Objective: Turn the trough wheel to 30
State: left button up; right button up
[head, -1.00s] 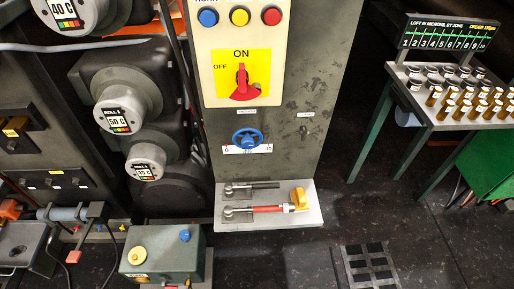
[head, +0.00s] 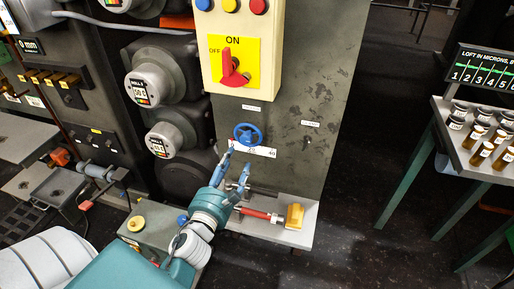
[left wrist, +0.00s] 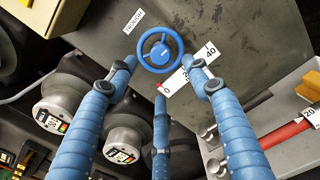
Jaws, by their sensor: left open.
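The blue trough wheel (head: 247,135) is on the front of the grey cabinet, above a white scale (head: 264,152) that shows 40 at its right end. In the left wrist view the wheel (left wrist: 160,50) is at the top middle, with a TROUGH label (left wrist: 134,20) beside it. A small red mark (left wrist: 158,85) is near the 0 end of the scale. My left gripper (head: 238,162) is open and empty just below the wheel. In the wrist view its blue fingers (left wrist: 161,67) are spread either side of the wheel; contact cannot be told. My right gripper is out of view.
The yellow ON/OFF switch panel (head: 246,52) is above. Roll gauges (head: 155,87) are at left. A table with jars (head: 488,152) is at right.

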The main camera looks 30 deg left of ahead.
aim_at(245, 140)
pick_arm(q)
jog(key=x, duration=0.9)
jog(key=shift+f, duration=0.1)
jog(key=shift+w+a, duration=0.15)
jog(key=shift+w, duration=0.4)
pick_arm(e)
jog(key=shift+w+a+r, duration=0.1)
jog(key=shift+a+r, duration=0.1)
pick_arm(q)
jog(key=c, duration=1.2)
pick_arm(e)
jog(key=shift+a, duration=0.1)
pick_arm(q)
jog(key=shift+n, duration=0.4)
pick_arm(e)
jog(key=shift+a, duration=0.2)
